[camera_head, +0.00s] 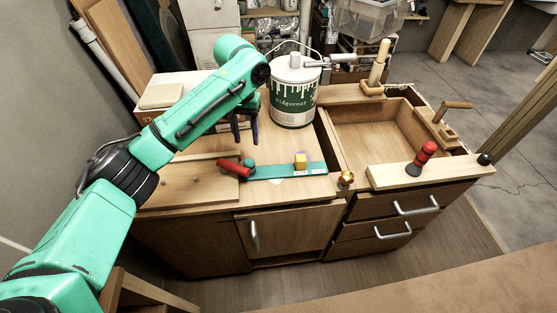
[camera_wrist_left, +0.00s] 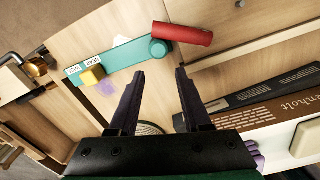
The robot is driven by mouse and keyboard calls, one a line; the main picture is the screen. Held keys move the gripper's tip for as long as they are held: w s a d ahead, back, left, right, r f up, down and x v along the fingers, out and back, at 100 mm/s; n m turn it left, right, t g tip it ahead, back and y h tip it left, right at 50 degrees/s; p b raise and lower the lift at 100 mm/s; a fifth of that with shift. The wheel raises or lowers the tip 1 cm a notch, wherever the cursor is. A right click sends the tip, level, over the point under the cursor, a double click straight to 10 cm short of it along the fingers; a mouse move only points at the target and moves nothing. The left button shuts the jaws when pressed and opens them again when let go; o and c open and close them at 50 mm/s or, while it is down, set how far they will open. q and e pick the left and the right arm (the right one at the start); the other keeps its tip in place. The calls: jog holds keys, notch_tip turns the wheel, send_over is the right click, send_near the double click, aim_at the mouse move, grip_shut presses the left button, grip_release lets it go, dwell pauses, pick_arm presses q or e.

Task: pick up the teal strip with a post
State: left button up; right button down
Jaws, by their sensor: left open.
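The teal strip (camera_head: 273,171) lies on the wooden cabinet top, with a round teal post (camera_head: 248,163) at its left end. In the left wrist view, the strip (camera_wrist_left: 112,61) and post (camera_wrist_left: 158,48) lie beyond the fingertips. A yellow block (camera_head: 300,161) and white labels are at the strip's other end. A red cylinder (camera_head: 234,169) lies beside the post. My left gripper (camera_head: 246,142) is open and empty above the cabinet top, behind the strip in the head view; its fingers (camera_wrist_left: 160,72) point toward the strip and appear apart from it. My right gripper is not in view.
A large paint can (camera_head: 293,92) stands behind the strip. A box (camera_head: 112,122) lies behind my left arm. To the right is an open wooden drawer box (camera_head: 375,137), with a red-and-black handle (camera_head: 422,158) on a pale board (camera_head: 450,168). A small brass piece (camera_head: 346,178) sits near the front edge.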

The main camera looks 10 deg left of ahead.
aim_at(249, 161)
pick_arm(q)
jog(key=s+f, duration=0.2)
jog(key=f, duration=0.1)
jog(key=shift+s+f+p, duration=0.1)
jog(key=shift+f+p, duration=0.05)
jog(key=shift+p, duration=0.15)
jog(key=shift+f, duration=0.85)
jog(key=f, duration=0.2)
jog(key=f+p, duration=0.1)
jog(key=f, duration=0.1)
jog(key=w+f, duration=0.1)
jog(key=shift+f, duration=0.4)
jog(key=shift+s+f, duration=0.1)
jog(key=shift+f, duration=0.05)
jog(key=shift+c, duration=0.5)
grip_shut()
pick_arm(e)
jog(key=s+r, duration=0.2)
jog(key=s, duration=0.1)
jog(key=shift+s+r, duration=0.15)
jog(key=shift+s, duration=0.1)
